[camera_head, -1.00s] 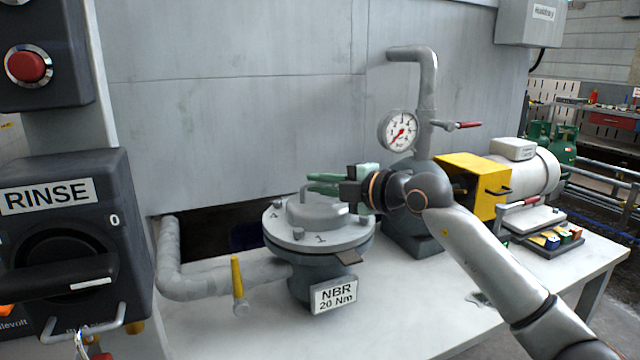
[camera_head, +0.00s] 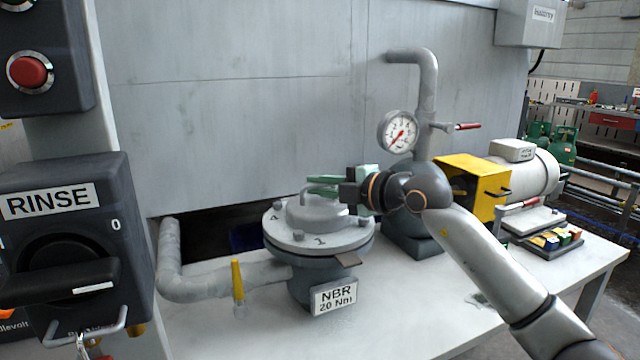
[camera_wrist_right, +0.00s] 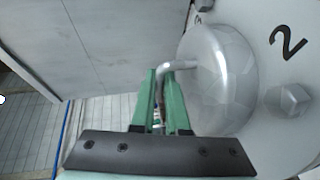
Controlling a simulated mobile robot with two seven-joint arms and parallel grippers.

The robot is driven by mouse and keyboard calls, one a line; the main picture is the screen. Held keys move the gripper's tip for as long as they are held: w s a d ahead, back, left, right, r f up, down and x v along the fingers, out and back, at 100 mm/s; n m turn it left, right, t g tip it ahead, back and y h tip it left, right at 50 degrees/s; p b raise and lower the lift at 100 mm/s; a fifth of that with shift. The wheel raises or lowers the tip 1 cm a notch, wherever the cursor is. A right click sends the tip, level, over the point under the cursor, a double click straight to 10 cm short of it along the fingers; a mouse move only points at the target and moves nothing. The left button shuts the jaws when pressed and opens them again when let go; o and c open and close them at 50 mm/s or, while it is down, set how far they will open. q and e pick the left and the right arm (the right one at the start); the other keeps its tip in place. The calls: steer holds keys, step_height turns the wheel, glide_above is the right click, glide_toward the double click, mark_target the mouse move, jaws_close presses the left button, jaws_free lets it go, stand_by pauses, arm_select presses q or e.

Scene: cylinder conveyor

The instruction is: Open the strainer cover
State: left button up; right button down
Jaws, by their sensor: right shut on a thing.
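The strainer cover (camera_head: 292,238) is a round grey lid with bolt heads and numbers on its rim and a raised dome in the middle. It lies flat on the strainer body (camera_head: 308,284), which has an "NBR 20 Nm" label. My right gripper (camera_head: 318,185) is at the top of the dome, its green fingers coming in from the right. In the right wrist view the fingers (camera_wrist_right: 160,100) are shut on the bent metal handle (camera_wrist_right: 178,66) of the cover. The dome and a bolt beside the "2" also show there. My left gripper is not in view.
A pressure gauge (camera_head: 398,131) and a vertical pipe (camera_head: 428,90) stand behind my right gripper. A yellow-handled valve (camera_head: 238,278) is on the pipe at left. The RINSE switch box (camera_head: 62,240) is in the left foreground. The front tabletop (camera_head: 410,310) is mostly clear.

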steer(key=shift+r, duration=0.25)
steer(key=shift+w+r+p, duration=0.15)
steer(key=shift+p, duration=0.2)
